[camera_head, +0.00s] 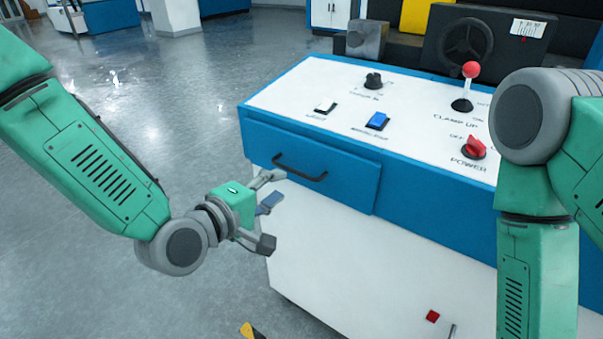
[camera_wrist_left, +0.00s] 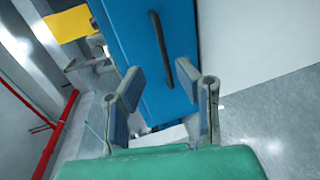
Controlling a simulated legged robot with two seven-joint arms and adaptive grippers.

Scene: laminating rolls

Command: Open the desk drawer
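The blue desk drawer (camera_head: 335,172) is in the front of the desk and looks shut in the head view. Its dark bar handle (camera_head: 300,168) is on the left part of its face. My left gripper (camera_head: 270,213) is open and empty, in front of the desk and below and left of the handle, apart from it. In the left wrist view the open fingers of my left gripper (camera_wrist_left: 164,108) point toward the blue drawer face (camera_wrist_left: 155,50), with the handle (camera_wrist_left: 188,78) ahead between and beyond the fingertips. My right arm shows at the right, but its gripper is out of view.
The white desk top (camera_head: 330,82) carries a black knob (camera_head: 373,81), a blue switch (camera_head: 377,121), a red-topped lever (camera_head: 466,88) and a red power knob (camera_head: 474,147). A white panel (camera_head: 350,255) is below the drawer. Open grey floor (camera_head: 200,110) lies to the left.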

